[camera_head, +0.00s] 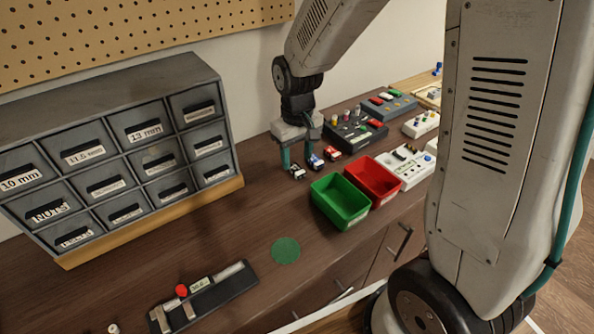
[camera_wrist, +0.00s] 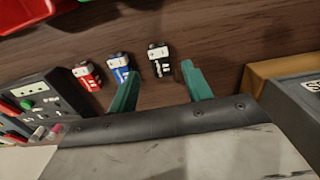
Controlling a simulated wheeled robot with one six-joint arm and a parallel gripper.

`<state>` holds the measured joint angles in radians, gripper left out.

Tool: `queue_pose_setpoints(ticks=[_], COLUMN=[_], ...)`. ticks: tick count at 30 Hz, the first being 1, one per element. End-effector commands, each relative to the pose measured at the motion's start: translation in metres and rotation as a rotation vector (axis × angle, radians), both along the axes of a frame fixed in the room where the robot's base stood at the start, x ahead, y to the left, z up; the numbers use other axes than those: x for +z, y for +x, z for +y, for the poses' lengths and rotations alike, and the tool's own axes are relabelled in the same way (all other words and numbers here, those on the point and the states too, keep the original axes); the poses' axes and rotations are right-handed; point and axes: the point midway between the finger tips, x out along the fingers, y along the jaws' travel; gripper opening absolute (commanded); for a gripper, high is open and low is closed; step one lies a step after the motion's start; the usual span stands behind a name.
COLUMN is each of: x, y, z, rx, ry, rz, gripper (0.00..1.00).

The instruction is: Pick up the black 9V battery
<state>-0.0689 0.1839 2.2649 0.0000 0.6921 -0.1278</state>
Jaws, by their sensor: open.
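The black 9V battery (camera_wrist: 159,62) has a black and white label and lies on the brown bench, just beyond and between my open fingertips in the wrist view. In the head view the battery (camera_head: 297,171) is beside the left finger of my gripper (camera_head: 297,160). My gripper (camera_wrist: 158,82) has two green fingers spread apart with nothing held between them. A blue battery (camera_wrist: 119,68) lies close to the left finger in the wrist view, and a red battery (camera_wrist: 87,76) lies beyond it.
A green bin (camera_head: 326,212) and a red bin (camera_head: 360,188) stand in front of the batteries. A labelled drawer cabinet (camera_head: 75,118) is at left. A dark pedal-like box (camera_head: 352,140) stands behind.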

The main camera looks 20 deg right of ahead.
Motion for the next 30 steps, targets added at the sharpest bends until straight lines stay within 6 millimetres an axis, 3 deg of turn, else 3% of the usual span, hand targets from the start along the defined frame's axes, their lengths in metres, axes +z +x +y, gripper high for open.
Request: queue_pose_setpoints(ticks=[6,14,19,30], x=[-0.030,-0.033,-0.033,-0.028], y=[-0.001,0.000,0.000,0.000], z=[0.001,0.000,0.000,0.000], rx=[0.000,0.000,0.000,0.000], ry=[0.000,0.000,0.000,0.000], rz=[0.002,0.001,0.001,-0.002], gripper=[0.49,0.49,0.08,0.05])
